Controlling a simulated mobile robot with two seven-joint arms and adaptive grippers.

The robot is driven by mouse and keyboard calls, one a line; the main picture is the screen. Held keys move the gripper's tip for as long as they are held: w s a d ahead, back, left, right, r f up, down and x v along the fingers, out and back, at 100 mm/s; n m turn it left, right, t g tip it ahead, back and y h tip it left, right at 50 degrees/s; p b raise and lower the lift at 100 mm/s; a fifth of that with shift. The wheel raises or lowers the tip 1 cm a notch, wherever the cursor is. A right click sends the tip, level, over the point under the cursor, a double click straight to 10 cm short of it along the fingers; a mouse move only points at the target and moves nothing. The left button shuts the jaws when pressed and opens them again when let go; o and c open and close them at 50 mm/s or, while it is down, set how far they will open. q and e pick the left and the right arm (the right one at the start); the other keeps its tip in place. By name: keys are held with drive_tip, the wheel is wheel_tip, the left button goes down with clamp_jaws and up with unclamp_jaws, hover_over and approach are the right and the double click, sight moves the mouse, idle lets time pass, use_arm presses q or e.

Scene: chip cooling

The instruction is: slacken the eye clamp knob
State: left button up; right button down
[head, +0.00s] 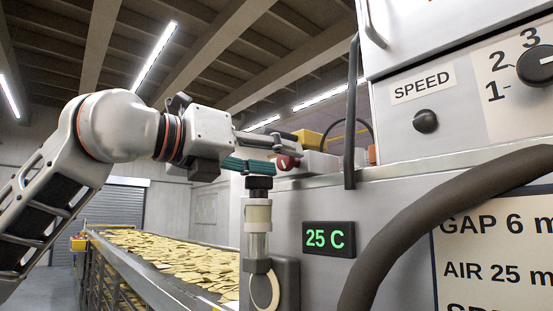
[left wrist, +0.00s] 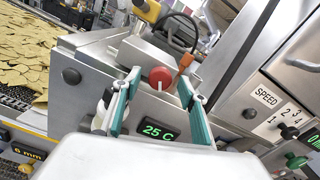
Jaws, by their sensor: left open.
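A round red knob (head: 289,162) sits on a grey block (head: 318,163) at the machine's top edge; I take it for the eye clamp knob. It also shows in the left wrist view (left wrist: 160,77), on the near face of the block. My left gripper (head: 274,167) comes in from the left with its teal fingers pointing at the knob. In the left wrist view the fingers (left wrist: 158,80) are apart, one to each side of the knob. They look empty. I cannot tell whether a fingertip touches the knob. My right gripper is not in view.
A thick dark hose (head: 400,225) crosses the front. A yellow part (head: 308,138) sits behind the block. Chips (head: 180,258) cover the belt.

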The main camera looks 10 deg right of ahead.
use_arm(q)
drive_tip(key=v, duration=1.1)
drive_tip(key=shift+s+a, duration=0.2)
drive_tip(key=shift+a, duration=0.05)
drive_tip(key=shift+d, duration=0.15)
